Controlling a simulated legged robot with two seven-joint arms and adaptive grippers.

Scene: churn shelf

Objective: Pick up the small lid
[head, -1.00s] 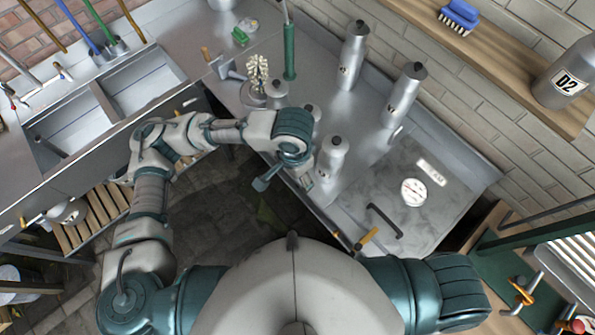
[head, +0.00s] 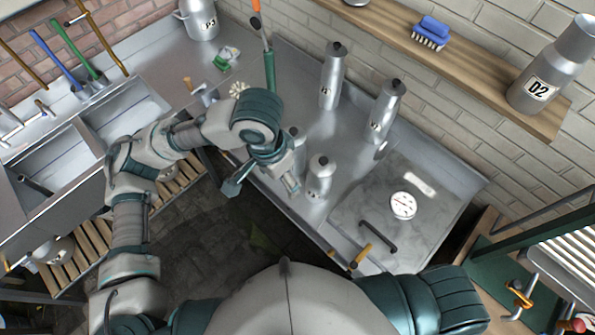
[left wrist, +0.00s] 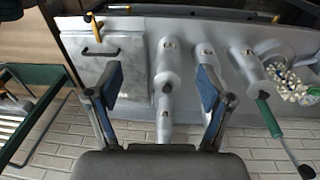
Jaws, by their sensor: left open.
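My left gripper (head: 262,178) is open at the front edge of the metal counter, beside the short metal bottles. In the left wrist view, its two blue-padded fingers (left wrist: 160,85) are spread wide, with nothing held between them. A metal bottle (left wrist: 168,72) shows in the gap, with another bottle (left wrist: 207,62) behind the right finger. In the head view, a short bottle with a dark knob (head: 319,178) stands right of the gripper. A small grey round piece (head: 356,2) on the shelf is cut off by the top edge; I cannot tell whether it is the small lid. My right gripper is out of view.
Two tall bottles (head: 332,76) (head: 386,104) stand farther back. A hatch with a black handle (head: 378,237) and a round dial (head: 403,205) is at the right. The wooden shelf (head: 470,75) holds a blue brush (head: 431,32) and the D2 churn (head: 545,80). Sinks (head: 125,108) lie left.

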